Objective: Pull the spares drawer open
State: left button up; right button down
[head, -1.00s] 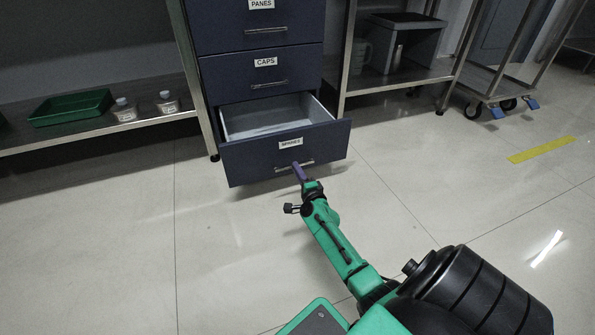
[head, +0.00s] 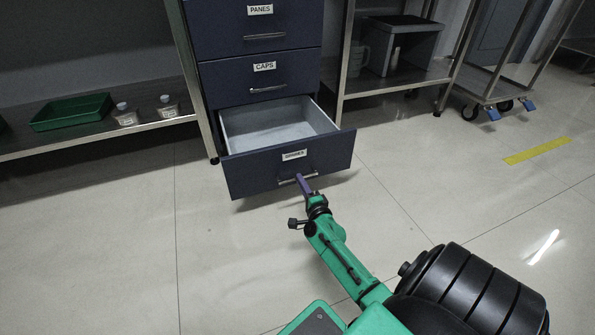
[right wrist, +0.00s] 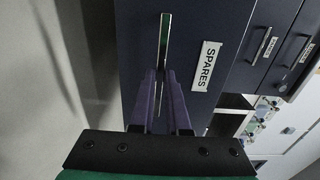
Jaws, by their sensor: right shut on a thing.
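The spares drawer (head: 250,172) is the bottom drawer of a dark blue cabinet and stands well out from it. Its inside looks empty and pale grey. Its front, with the SPARES label (right wrist: 206,66), fills much of the right wrist view. My right gripper (head: 301,180) is shut on the drawer's metal bar handle (head: 287,182). In the right wrist view the purple fingers (right wrist: 163,88) reach to the handle (right wrist: 164,40). My left gripper is not in view.
The CAPS drawer (head: 285,78) and PANES drawer (head: 285,30) above are closed. A shelf at left holds a green tray (head: 70,112) and two bottles (head: 125,115). A metal trolley (head: 500,90) stands at right. The floor in front of the drawer is clear.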

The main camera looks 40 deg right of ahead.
jog(key=shift+s+a, duration=0.15)
jog(key=shift+s, duration=0.1)
jog(key=c, duration=0.9)
grip_release()
jog(key=p+v, duration=0.5)
jog(key=v, duration=0.9)
jog(key=shift+s, duration=0.25)
jog(key=shift+a, duration=0.1)
